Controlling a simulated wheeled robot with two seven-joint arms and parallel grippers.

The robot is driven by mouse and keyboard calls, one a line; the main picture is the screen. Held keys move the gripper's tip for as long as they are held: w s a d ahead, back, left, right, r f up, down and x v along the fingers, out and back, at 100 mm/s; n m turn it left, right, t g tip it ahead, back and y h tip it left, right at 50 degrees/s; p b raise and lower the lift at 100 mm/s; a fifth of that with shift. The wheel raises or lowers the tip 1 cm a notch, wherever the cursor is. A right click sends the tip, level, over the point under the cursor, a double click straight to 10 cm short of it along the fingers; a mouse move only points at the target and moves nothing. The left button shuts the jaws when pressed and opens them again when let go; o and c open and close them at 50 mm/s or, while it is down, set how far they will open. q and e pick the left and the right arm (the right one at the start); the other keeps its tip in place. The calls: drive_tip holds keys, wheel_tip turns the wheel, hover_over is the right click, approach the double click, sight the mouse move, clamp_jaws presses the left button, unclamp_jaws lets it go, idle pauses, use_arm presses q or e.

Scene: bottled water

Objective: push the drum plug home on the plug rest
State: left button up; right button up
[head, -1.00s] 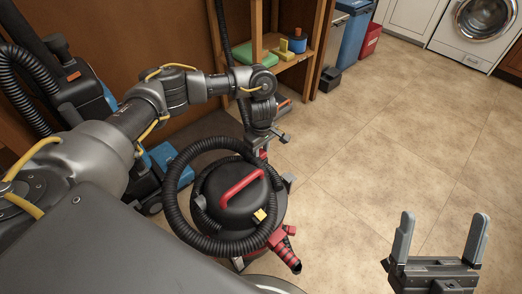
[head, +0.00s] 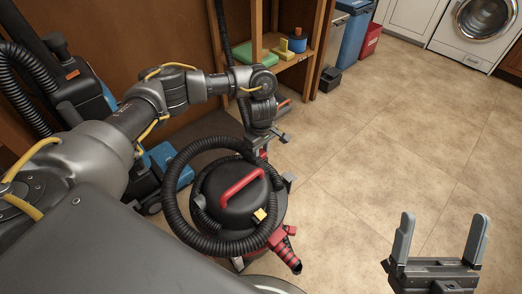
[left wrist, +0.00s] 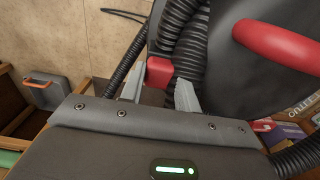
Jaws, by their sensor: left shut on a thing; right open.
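My left gripper (head: 262,148) is at the far side of a black drum vacuum (head: 232,207) with a red handle. In the left wrist view its two fingers (left wrist: 160,88) are shut on a small red block, which I take to be the drum plug (left wrist: 159,72). The plug is beside the black ribbed hose (left wrist: 180,45). In the head view the plug is mostly hidden by the gripper. I cannot make out the plug rest, nor tell how far the plug is seated. My right gripper (head: 444,218) is open and empty over the floor at lower right.
The ribbed hose loops around the drum, and a red ribbed fitting (head: 284,250) sticks out at its front right. A wooden shelf (head: 275,60) stands behind, with a blue vacuum (head: 95,95) to the left. The tiled floor (head: 390,130) to the right is clear.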

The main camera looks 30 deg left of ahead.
use_arm(q)
drive_tip(key=o, duration=1.1)
drive_tip(key=shift+o, duration=0.2)
wheel_tip(320, 180, up, 11)
drive_tip(key=p, duration=0.4)
drive_tip(key=shift+f, duration=0.1)
wheel_tip(320, 180, up, 10)
drive_tip(key=p, duration=0.9)
hover_over(261, 152)
drive_tip(key=shift+d, duration=0.15)
